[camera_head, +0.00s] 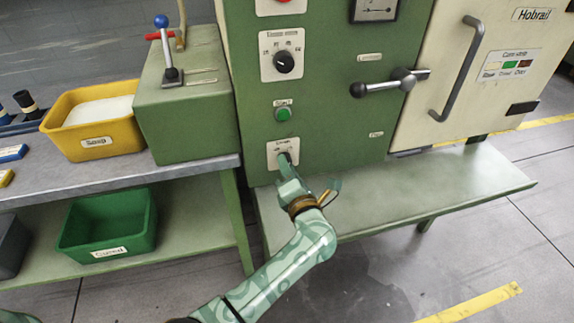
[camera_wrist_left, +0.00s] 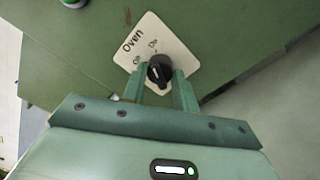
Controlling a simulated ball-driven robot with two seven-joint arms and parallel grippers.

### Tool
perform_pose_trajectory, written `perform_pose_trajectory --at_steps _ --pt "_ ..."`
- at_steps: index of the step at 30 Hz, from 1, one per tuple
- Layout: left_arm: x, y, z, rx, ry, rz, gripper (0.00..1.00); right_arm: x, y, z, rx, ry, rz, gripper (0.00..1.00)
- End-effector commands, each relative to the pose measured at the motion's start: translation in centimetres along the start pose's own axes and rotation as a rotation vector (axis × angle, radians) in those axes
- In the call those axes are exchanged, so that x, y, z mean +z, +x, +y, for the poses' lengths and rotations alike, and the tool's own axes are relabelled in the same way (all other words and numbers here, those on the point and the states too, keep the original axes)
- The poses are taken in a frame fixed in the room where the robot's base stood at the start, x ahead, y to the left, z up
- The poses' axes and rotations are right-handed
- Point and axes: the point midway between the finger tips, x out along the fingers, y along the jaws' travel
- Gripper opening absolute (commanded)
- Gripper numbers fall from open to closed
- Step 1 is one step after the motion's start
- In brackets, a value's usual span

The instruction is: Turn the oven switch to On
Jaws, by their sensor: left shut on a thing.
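The oven switch is a small black rotary knob (camera_wrist_left: 159,68) on a pale plate marked "Oven" (camera_wrist_left: 138,38) in the left wrist view. Two small position marks are printed beside the knob, too small to read surely. In the head view the plate (camera_head: 273,151) sits low on the green machine front, with the knob mostly hidden by my gripper. My left gripper (camera_head: 287,164) reaches it from below. In the left wrist view its two green fingers (camera_wrist_left: 160,88) are shut on the knob, one on either side. My right gripper is not in view.
A green button (camera_head: 284,114) and a larger black dial (camera_head: 284,62) are above the plate. A black lever handle (camera_head: 390,83) sticks out to the right. A pale green shelf (camera_head: 430,190) juts out below. A yellow bin (camera_head: 97,141) stands on the left bench.

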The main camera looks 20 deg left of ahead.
Motion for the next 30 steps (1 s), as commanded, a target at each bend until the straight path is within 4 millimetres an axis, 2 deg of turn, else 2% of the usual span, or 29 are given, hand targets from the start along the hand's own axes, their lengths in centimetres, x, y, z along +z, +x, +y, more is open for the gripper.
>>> perform_pose_trajectory --at_steps 7,21,22,24,30 --pt "0.04 -0.14 -0.10 -0.003 0.069 -0.005 0.06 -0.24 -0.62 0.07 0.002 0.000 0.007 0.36" --pt "-0.02 -0.13 -0.21 -0.004 0.084 -0.006 0.06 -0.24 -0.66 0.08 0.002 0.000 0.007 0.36" --pt "-0.02 -0.14 -0.21 -0.004 0.084 -0.006 0.32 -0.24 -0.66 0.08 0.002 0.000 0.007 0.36" --pt "-0.03 -0.13 -0.20 -0.004 0.084 -0.005 0.51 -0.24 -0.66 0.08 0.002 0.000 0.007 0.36" --pt "-0.01 -0.06 -0.11 -0.002 0.082 -0.005 0.51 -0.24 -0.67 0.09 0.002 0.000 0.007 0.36"
